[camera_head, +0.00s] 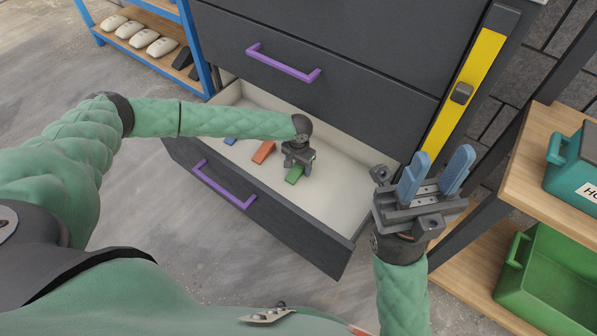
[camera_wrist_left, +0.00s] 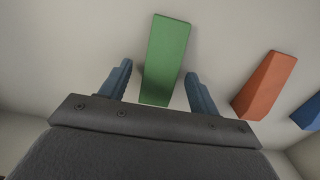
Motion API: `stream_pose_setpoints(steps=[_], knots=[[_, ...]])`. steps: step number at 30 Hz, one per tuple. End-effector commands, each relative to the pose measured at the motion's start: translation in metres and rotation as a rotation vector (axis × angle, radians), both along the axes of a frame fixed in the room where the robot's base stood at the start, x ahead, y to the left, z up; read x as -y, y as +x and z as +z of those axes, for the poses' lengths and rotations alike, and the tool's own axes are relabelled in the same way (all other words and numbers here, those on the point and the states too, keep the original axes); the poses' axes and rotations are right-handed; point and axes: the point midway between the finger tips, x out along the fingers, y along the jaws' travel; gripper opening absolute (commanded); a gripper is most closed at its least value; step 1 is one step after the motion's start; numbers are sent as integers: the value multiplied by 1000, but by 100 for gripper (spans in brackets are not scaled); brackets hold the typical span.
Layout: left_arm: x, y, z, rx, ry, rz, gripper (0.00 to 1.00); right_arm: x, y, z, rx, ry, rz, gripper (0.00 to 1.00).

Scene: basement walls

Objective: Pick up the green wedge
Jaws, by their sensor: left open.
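The green wedge (camera_head: 294,174) lies on the floor of the open drawer, partly hidden under my left gripper in the head view. In the left wrist view the green wedge (camera_wrist_left: 166,58) lies with its near end between the two blue fingers of my left gripper (camera_wrist_left: 160,88). The fingers are apart, with a gap on each side of the wedge. From above, my left gripper (camera_head: 295,165) points down into the drawer over the wedge. My right gripper (camera_head: 436,178) is open and empty, held up to the right of the drawer, with its blue fingers apart.
An orange wedge (camera_head: 263,152) and a blue piece (camera_head: 230,141) lie in the drawer left of the green wedge. The drawer front (camera_head: 270,215) has a purple handle. A closed drawer (camera_head: 340,75) is above. A wooden shelf with a green crate (camera_head: 550,275) stands right.

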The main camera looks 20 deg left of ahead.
Motion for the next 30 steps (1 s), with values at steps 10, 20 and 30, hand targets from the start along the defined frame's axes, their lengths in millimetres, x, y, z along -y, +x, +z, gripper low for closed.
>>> stream_pose_setpoints(steps=[10, 20, 30], knots=[[0, 0, 1, 0, 0, 0, 26, 0, 0, 1, 0, -1, 0, 36], [0, 0, 2, 0, 0, 0, 12, 0, 0, 2, 4, 0, 0, 36], [-1, 0, 48, 1, 0, 0, 12, 4, -1, 26, 11, 24, 11, 36]])
